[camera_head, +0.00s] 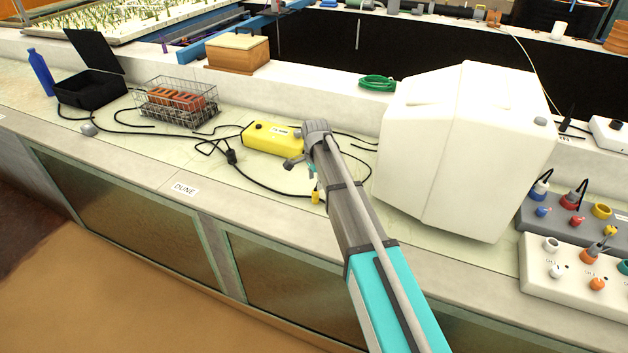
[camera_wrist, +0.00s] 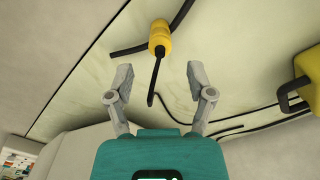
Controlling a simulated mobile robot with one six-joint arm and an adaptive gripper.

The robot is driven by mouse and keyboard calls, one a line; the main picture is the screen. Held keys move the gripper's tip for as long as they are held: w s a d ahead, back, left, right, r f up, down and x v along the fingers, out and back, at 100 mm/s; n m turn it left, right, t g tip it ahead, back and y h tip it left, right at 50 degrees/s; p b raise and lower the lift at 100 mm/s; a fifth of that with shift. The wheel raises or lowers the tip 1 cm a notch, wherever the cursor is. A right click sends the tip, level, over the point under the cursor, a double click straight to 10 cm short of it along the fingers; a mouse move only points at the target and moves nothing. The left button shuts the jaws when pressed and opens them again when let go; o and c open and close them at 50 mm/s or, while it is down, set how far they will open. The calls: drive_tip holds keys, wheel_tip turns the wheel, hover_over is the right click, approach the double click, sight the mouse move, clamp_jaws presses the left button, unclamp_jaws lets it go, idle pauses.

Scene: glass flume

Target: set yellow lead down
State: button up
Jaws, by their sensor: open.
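The yellow lead shows in the wrist view as a yellow plug (camera_wrist: 159,37) with a dark tip, lying on the pale bench top, with a black cable beside it. In the head view its yellow plug (camera_head: 316,197) lies near the bench's front edge, just below my gripper. My gripper (camera_wrist: 157,84) is open, with its two grey fingers spread on either side of the plug's dark tip and nothing held between them. In the head view my gripper (camera_head: 303,165) is partly hidden by my arm.
A yellow box (camera_head: 270,138) sits just behind my gripper. A large white housing (camera_head: 460,150) stands to the right, with socket panels (camera_head: 570,265) beyond it. A wire basket (camera_head: 177,103) and a black case (camera_head: 92,88) are to the left. Black cables cross the bench.

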sight(315, 191)
wheel_tip(315, 191, up, 6)
drive_tip(key=p, duration=0.5)
drive_tip(key=shift+r+p, duration=0.2)
drive_tip(key=shift+p, duration=0.15)
idle(0.5)
drive_tip(key=s+d+n, duration=1.1)
drive_tip(key=s+d, duration=1.1)
drive_tip(key=s, duration=0.4)
drive_tip(key=shift+d+n, duration=0.3)
drive_tip(key=shift+n, duration=0.1)
drive_tip(key=shift+c, duration=0.2)
drive_tip(key=shift+c, duration=0.6)
drive_tip(key=shift+s, duration=0.15)
